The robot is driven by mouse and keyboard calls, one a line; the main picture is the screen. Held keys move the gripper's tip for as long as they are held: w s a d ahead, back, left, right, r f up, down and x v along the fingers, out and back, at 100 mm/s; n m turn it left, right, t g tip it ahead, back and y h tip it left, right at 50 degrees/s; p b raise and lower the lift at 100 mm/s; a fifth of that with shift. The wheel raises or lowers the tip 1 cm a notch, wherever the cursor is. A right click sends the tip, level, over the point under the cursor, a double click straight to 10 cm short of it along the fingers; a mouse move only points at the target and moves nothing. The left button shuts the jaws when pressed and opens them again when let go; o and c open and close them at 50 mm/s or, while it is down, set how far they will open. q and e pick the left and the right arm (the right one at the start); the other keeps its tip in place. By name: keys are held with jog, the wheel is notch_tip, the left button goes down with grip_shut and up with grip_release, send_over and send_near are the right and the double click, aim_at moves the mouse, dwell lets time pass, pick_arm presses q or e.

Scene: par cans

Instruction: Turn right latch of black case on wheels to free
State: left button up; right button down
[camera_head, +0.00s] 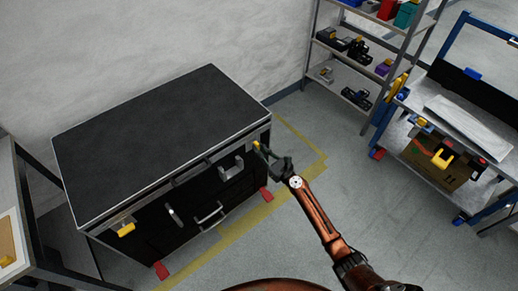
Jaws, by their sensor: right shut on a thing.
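The black case on wheels (160,135) stands against the wall at the left, with a flat dark lid and metal edges. Its right latch (256,145) is a small yellow piece near the front right corner, just under the lid. My right gripper (263,153) is shut on this latch, and its fingers partly cover it. The left latch (126,229), also yellow, sits near the front left corner. My left gripper is not in view.
Silver handles (210,214) are on the case front. Red wheel parts (161,270) stick out at the floor inside a yellow line (225,238). A shelf rack (345,55) and a blue-framed cart (440,150) stand right. A table edge is at far left.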

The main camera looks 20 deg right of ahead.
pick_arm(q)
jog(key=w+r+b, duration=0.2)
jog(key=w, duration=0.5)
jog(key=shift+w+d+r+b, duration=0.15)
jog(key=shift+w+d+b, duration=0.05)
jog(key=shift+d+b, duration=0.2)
pick_arm(e)
jog(key=n, duration=1.7)
jog(key=shift+s+a+f, duration=0.1)
jog(key=shift+a+f, duration=0.2)
jog(key=shift+f, duration=0.1)
jog(key=shift+n, duration=0.3)
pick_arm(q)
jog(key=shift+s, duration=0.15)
pick_arm(e)
jog(key=c, duration=2)
grip_release()
jog(key=shift+o, duration=0.2)
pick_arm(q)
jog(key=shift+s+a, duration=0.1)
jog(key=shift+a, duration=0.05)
